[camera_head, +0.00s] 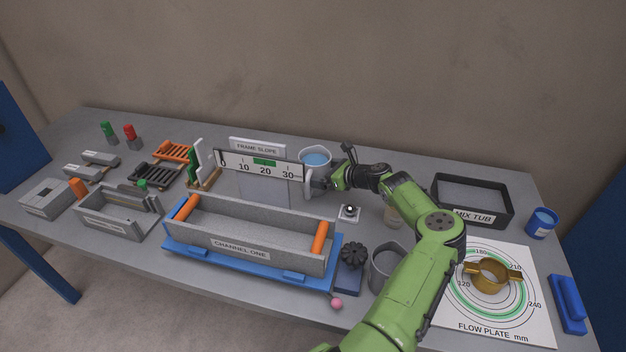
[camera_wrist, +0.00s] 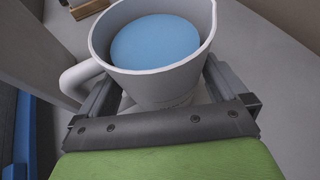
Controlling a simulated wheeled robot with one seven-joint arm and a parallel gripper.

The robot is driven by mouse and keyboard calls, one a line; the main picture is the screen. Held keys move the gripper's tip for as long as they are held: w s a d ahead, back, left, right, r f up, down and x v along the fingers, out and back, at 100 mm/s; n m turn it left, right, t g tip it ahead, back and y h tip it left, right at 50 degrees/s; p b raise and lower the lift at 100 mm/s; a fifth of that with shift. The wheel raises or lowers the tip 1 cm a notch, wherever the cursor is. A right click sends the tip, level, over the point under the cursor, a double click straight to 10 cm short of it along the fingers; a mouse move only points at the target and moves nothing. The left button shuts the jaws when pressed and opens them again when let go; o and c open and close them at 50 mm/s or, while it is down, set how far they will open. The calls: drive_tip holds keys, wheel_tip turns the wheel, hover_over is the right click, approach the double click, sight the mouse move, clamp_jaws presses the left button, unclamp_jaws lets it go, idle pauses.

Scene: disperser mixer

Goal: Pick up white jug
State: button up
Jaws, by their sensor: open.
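My gripper (camera_head: 318,184) is low at the jug in the head view. In the wrist view my open gripper (camera_wrist: 160,92) has one finger on each side of the jug's lower body. I cannot tell whether the fingers touch it.
The scale board (camera_head: 262,166) stands just left of my gripper. The grey channel (camera_head: 255,235) on its blue base lies in front. A black mix tub (camera_head: 505,205), a grey jug (camera_head: 388,270) and a brass ring (camera_head: 491,276) are to the right.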

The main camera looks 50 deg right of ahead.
drive_tip(key=shift+s+r, duration=0.1)
drive_tip(key=shift+s, duration=0.05)
drive_tip(key=shift+c, duration=0.8)
drive_tip(key=c, duration=0.7)
drive_tip(key=shift+r, duration=0.1)
drive_tip(key=shift+c, duration=0.2)
wheel_tip(320, 180, up, 18)
drive_tip(key=p, duration=0.3)
